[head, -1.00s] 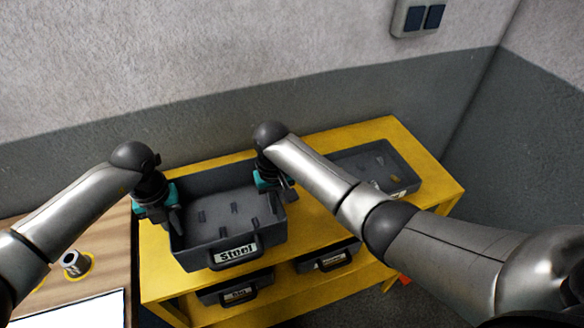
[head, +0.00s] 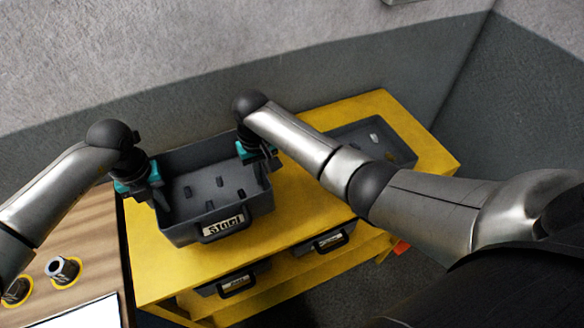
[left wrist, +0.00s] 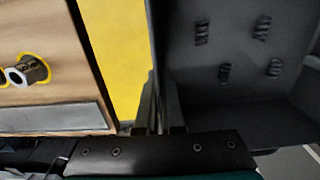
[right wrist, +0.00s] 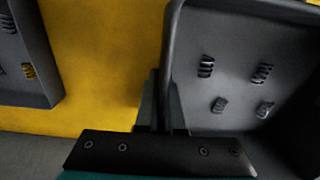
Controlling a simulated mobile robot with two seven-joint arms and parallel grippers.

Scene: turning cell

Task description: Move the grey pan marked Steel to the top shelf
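The grey pan marked Steel (head: 190,231) is at the left part of the yellow rack's top shelf (head: 310,205). It looks level, with several small dark pieces inside. Whether its bottom touches the shelf I cannot tell. My left gripper (head: 162,200) is shut on its left wall; the left wrist view shows the pan (left wrist: 240,95) between and right of the fingers (left wrist: 160,112). My right gripper (head: 268,165) is shut on its right wall; the right wrist view shows that wall of the pan (right wrist: 235,80) between the fingers (right wrist: 160,112).
Another grey pan (head: 403,157) stands at the right on the top shelf. Two labelled pans (head: 235,284) (head: 331,242) sit on the level below. A wooden table (head: 95,225) with metal cylinders (head: 62,269) adjoins on the left. A wall is behind.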

